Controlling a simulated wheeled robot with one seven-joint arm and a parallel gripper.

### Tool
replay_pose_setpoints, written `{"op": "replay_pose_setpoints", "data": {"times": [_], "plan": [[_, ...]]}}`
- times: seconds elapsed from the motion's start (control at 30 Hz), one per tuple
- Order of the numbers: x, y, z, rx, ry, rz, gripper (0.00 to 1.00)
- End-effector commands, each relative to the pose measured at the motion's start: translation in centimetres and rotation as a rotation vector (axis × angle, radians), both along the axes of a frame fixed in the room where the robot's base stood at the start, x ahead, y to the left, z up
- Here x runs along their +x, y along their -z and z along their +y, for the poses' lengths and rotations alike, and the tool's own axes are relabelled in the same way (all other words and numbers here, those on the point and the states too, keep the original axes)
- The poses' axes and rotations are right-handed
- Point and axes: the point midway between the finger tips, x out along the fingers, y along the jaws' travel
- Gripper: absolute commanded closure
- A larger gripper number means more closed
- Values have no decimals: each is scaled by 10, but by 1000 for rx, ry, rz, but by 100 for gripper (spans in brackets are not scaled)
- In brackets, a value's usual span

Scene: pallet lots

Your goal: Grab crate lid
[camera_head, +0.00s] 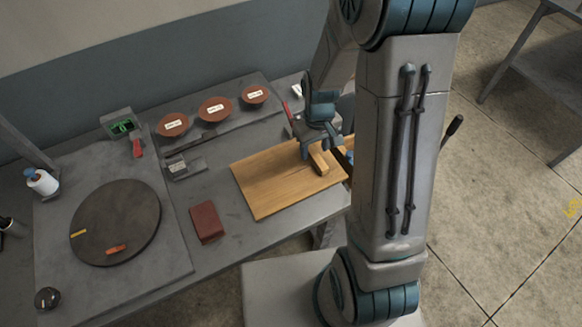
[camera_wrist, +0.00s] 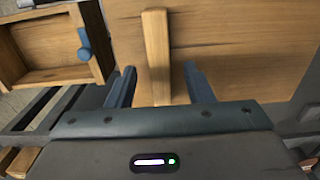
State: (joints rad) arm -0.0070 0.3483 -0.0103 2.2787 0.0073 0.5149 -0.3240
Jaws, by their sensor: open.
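The crate lid (camera_head: 262,188) is a flat light-wood board with a raised wooden bar handle (camera_head: 319,161), lying on the grey bench. The lid (camera_wrist: 235,40) and its handle (camera_wrist: 157,45) fill much of the wrist view. My gripper (camera_head: 316,147) is above the right part of the lid. In the wrist view my gripper (camera_wrist: 158,85) is open, with one blue-grey finger on each side of the handle and visible gaps between. Whether the fingertips touch the board cannot be told. An open wooden crate (camera_wrist: 92,35) with a blue part on its side stands beside the lid.
A dark red block (camera_head: 206,222) lies left of the lid. A round dark turntable (camera_head: 115,222) carries small yellow and orange pieces. Several labelled brown bowls (camera_head: 214,109) stand along the back. My arm hides the bench's right end.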

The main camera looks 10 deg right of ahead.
Motion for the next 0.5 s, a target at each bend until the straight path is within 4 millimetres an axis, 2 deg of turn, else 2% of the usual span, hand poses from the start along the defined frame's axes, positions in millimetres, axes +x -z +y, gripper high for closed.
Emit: {"op": "replay_pose_setpoints", "data": {"times": [0.2,0.47,0.5], "plan": [[0,20,0,0,1,2,53],[0,22,0,0,1,0,53],[0,22,0,0,1,0,61]]}}
